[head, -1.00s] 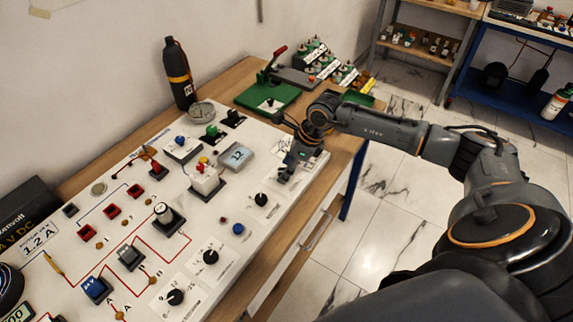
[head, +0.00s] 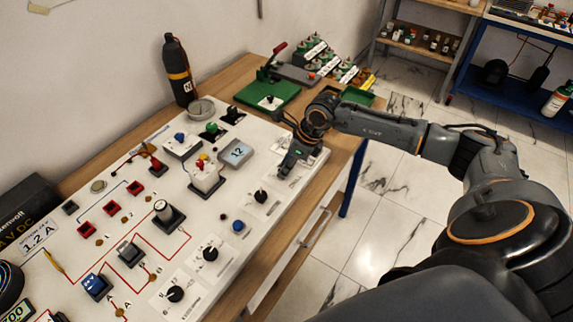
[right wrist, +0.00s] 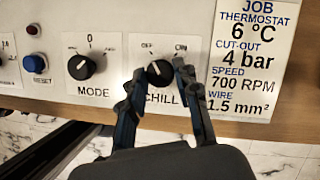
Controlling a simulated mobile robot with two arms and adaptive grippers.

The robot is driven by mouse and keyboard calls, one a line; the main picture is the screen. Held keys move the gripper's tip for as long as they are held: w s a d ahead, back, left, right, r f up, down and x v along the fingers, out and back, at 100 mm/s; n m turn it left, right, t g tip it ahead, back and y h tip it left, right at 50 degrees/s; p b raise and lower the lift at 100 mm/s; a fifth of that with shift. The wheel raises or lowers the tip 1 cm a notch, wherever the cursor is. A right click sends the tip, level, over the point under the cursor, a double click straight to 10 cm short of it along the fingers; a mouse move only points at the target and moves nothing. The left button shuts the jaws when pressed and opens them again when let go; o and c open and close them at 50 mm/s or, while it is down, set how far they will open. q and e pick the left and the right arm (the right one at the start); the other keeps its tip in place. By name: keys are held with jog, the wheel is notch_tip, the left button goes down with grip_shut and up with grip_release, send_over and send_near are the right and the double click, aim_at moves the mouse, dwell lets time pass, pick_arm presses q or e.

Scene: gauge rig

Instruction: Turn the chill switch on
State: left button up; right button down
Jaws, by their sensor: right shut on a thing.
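The chill switch (right wrist: 159,72) is a round black knob on a white plate marked CHILL, with OFF at upper left and ON at upper right. Its pale mark seems to point up and left, towards OFF, though the fingers crowd it. My right gripper (right wrist: 158,75) has one finger on each side of the knob and is shut on it. In the head view my right gripper (head: 286,172) is low at the panel's right edge and hides the knob. My left gripper is not in view.
The similar MODE knob (right wrist: 81,66) sits just left of the chill plate, with the blue RESET button (right wrist: 35,63) beyond it. A job card (right wrist: 243,60) lies close on the right. A grey box with a display (head: 235,153) stands on the panel near my gripper.

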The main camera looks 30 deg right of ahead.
jog(key=m+b, duration=0.1)
jog(key=m, duration=0.1)
jog(key=m+h+b, duration=0.1)
jog(key=shift+a+f+m+t, duration=0.15)
jog(key=shift+f+m+t, duration=0.05)
jog(key=shift+m+t, duration=0.2)
jog(key=m+h+b, duration=0.1)
jog(key=m+b, duration=0.2)
jog(key=shift+a+m+h, duration=0.15)
jog(key=shift+m+h, duration=0.15)
jog(key=m+h+b, duration=0.1)
jog(key=m+b, duration=0.1)
jog(key=m, duration=0.1)
jog(key=shift+a+b, duration=0.1)
jog(key=shift+b, duration=0.3)
jog(key=shift+r+m+h+b, duration=0.15)
jog(key=shift+m+h+b, duration=0.55)
jog(key=shift+m, duration=0.7)
